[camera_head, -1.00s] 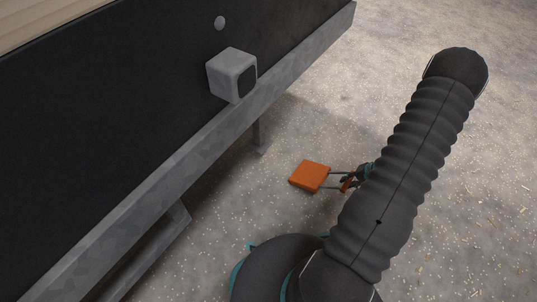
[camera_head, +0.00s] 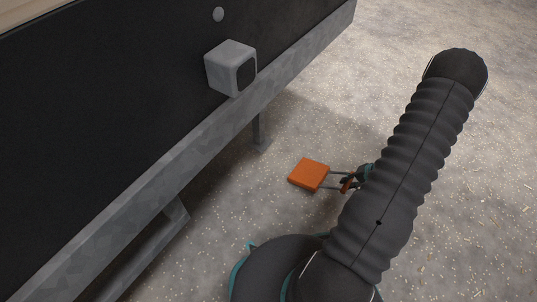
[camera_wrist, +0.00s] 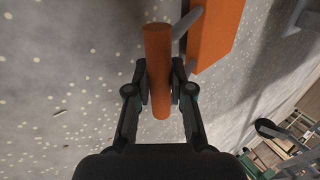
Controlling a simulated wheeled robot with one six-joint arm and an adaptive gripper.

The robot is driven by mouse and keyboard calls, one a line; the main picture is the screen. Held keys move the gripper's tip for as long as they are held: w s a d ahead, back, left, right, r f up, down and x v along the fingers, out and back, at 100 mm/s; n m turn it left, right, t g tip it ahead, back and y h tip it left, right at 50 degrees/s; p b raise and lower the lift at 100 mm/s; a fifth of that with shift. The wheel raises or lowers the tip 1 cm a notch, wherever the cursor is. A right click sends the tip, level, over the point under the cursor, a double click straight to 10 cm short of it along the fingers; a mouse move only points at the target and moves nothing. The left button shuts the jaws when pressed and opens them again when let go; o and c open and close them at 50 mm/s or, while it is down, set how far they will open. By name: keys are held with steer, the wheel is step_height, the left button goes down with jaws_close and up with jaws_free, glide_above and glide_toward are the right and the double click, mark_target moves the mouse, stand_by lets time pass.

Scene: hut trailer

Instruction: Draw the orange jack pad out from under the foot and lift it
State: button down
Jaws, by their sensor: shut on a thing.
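The orange jack pad (camera_head: 309,174) is a square block with two grey rods leading to an orange bar handle (camera_head: 347,184). In the head view it is clear of the grey foot (camera_head: 262,144), to the right of it and nearer. My gripper (camera_head: 354,180) is partly hidden behind my arm. In the wrist view my gripper (camera_wrist: 160,84) is shut on the orange handle (camera_wrist: 158,60), one finger on each side. The pad's block (camera_wrist: 216,36) shows at the upper right there. I cannot tell exactly how high the pad is above the ground.
The trailer's dark wall (camera_head: 120,110) and grey frame rail (camera_head: 180,150) fill the left, with a grey box (camera_head: 230,68) on the wall. A grey step-like bracket (camera_head: 150,250) hangs below the rail. Speckled ground (camera_head: 430,240) is open to the right.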

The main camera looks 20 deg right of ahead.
steer(key=shift+f, duration=2.45)
steer(key=c, duration=1)
jaws_free()
steer(key=shift+o, duration=0.2)
steer(key=v, duration=1.2)
